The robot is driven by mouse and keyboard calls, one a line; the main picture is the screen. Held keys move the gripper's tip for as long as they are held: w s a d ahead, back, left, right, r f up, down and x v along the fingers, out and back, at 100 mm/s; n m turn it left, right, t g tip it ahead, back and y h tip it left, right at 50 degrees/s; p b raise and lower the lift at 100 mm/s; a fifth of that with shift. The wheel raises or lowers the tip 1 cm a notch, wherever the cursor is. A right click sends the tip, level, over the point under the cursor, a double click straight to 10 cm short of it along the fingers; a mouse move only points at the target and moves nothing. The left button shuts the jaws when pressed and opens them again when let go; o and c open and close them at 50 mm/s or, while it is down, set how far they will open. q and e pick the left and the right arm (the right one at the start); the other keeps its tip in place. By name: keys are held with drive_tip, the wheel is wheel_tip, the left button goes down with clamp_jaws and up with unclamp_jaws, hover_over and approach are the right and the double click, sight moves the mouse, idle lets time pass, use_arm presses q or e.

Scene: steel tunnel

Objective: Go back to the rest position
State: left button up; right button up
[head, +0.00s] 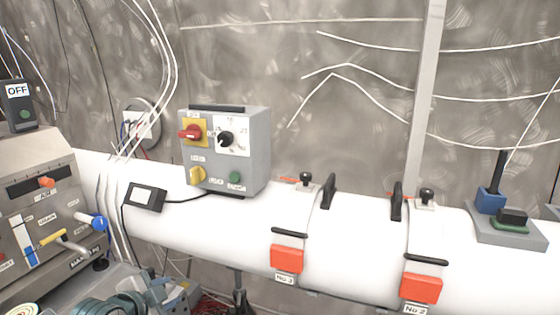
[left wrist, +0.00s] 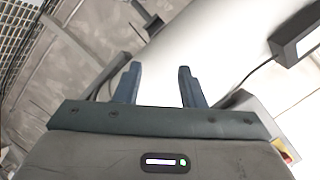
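My left gripper (left wrist: 157,78) shows in the left wrist view with its two dark blue-grey fingers apart and nothing between them. The white pipe (left wrist: 200,45) fills the view beyond the fingertips, and I see no contact. In the head view, bluish-grey rounded parts show at the bottom left edge, but I cannot tell the fingers there. My right gripper is in neither view.
The white pipe (head: 200,218) runs across, carrying a grey control box (head: 255,150), a small black box (head: 145,196) and clamps with orange latches (head: 287,258). A lever console (head: 35,165) stands left. Cables hang near the left wall.

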use_arm(q)
drive_tip(key=s+a+f+n+g+y, duration=0.1)
drive_tip(key=s+f+n+g, duration=0.25)
drive_tip(key=s+f, duration=0.5)
drive_tip(key=s+f+n+g+y, duration=0.15)
drive_tip(key=s+f+n, duration=0.4)
drive_tip(key=s, duration=0.65)
drive_tip(key=s+a+f+n+g+y, duration=0.1)
drive_tip(key=s+f+n+g, duration=0.2)
drive_tip(key=s+f, duration=0.65)
wheel_tip(320, 180, down, 30)
drive_tip(key=s+a+r+g, duration=0.1)
drive_tip(key=s+a+g, duration=0.1)
drive_tip(key=a, duration=0.1)
drive_tip(key=s+f, duration=1.6)
drive_tip(key=f, duration=0.2)
drive_tip(key=shift+a+g, duration=0.3)
drive_tip(key=shift+a, duration=0.15)
drive_tip(key=shift+s, duration=0.1)
